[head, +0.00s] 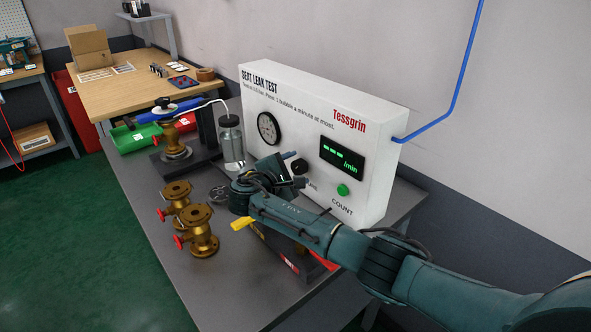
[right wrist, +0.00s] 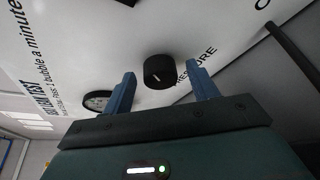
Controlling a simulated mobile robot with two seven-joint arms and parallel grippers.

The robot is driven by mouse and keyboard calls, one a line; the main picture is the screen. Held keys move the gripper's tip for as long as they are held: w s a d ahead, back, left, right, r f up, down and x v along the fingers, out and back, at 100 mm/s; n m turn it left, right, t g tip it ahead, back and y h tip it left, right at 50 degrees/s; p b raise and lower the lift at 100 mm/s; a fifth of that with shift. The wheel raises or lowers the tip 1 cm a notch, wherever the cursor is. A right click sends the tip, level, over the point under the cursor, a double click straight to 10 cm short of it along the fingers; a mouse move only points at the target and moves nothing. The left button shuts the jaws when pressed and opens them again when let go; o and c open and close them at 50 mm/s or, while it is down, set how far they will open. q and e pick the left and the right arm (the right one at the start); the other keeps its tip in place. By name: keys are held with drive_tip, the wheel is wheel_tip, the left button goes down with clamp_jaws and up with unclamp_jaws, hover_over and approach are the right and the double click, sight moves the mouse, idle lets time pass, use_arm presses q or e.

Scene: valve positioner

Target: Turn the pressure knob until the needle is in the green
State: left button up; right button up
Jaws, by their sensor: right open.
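The black pressure knob (head: 298,167) sits on the front of the white seat leak test box (head: 290,90). In the right wrist view the knob (right wrist: 158,71) has a pale pointer line and lies between the two blue fingers. My right gripper (head: 293,169) is open in front of the panel, with a gap between each finger and the knob. The round gauge (head: 268,128) is left of the knob; its needle and green zone are too small to read. In the right wrist view a finger partly hides the gauge (right wrist: 95,101). My left gripper is not in view.
A green display (head: 342,155) and a green count button (head: 342,190) are right of the knob. A glass jar (head: 231,143) stands left of the box. Brass valves (head: 198,232) stand on the grey bench (head: 150,205). A dark tray (head: 290,255) lies under my right arm.

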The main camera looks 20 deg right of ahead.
drive_tip(key=v, duration=1.2)
drive_tip(key=shift+s+a, duration=0.2)
drive_tip(key=shift+a, duration=0.05)
